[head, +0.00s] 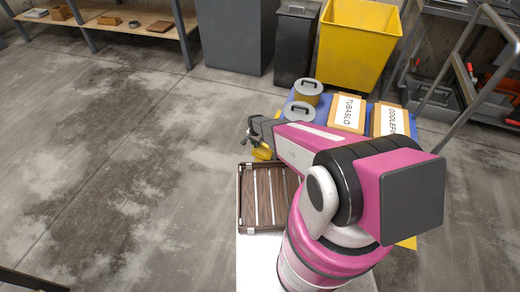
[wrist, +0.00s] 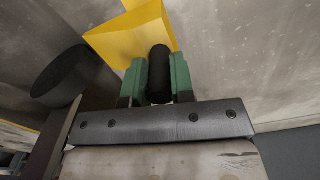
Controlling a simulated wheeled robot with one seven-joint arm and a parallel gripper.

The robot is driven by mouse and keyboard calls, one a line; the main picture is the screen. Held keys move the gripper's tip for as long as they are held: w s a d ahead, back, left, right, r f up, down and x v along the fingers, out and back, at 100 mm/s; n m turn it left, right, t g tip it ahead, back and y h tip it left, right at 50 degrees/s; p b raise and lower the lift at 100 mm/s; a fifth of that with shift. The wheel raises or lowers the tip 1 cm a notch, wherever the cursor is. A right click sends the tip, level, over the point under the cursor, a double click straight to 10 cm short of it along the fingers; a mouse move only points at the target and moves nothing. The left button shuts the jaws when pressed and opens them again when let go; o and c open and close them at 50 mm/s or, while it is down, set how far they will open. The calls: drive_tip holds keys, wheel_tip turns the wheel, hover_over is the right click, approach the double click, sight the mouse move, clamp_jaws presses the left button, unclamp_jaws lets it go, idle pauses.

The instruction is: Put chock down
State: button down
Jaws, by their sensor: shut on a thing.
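The yellow chock (head: 262,154) hangs at my gripper (head: 255,144), just beyond the back edge of the brown slatted wooden tray (head: 240,198) in the head view. In the wrist view the chock (wrist: 128,40) is a yellow wedge-like block with a black round grip (wrist: 159,68). The green fingers of my gripper (wrist: 159,78) are closed on either side of that black grip. The tray looks empty where I see it; my arm hides its right side. I cannot tell exactly how high the chock is above the surface below.
Two lidded tins (head: 299,112) and labelled boxes (head: 347,113) stand on a blue surface behind my arm. A yellow bin (head: 358,45) and a dark bin (head: 296,45) stand farther back. A wooden shelf (head: 150,27) is at back left. The concrete floor at left is clear.

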drive_tip(key=d, duration=0.1)
drive_tip(key=d+f, duration=0.1)
drive_tip(key=shift+w+d+f, duration=0.15)
drive_tip(key=shift+d+f, duration=0.15)
drive_tip(key=shift+f, duration=2)
drive_tip(key=shift+f, duration=0.1)
drive_tip(key=c, duration=1)
unclamp_jaws()
wheel_tip(320, 180, up, 12)
wheel_tip(320, 180, up, 17)
drive_tip(key=n, duration=0.3)
hover_over(260, 147)
drive_tip(key=s+d, duration=0.6)
drive_tip(key=s, duration=0.1)
drive_tip(key=s+d+r+n, duration=0.1)
drive_tip(key=s+d+r, duration=0.1)
drive_tip(key=s+r, duration=0.2)
drive_tip(key=s+d+r+n, duration=0.1)
drive_tip(key=s+d+r, duration=0.2)
drive_tip(key=s+r, duration=0.2)
drive_tip(key=s+d+r+n, duration=0.1)
drive_tip(key=s+r, duration=0.3)
drive_tip(key=r, duration=0.5)
drive_tip(key=shift+s+d+r+n, duration=0.15)
drive_tip(key=shift+s+d+n, duration=0.05)
drive_tip(key=shift+d, duration=0.25)
drive_tip(key=shift+s+d+r+n, duration=0.15)
drive_tip(key=shift+s+d+n, duration=0.05)
drive_tip(key=shift+d, duration=0.2)
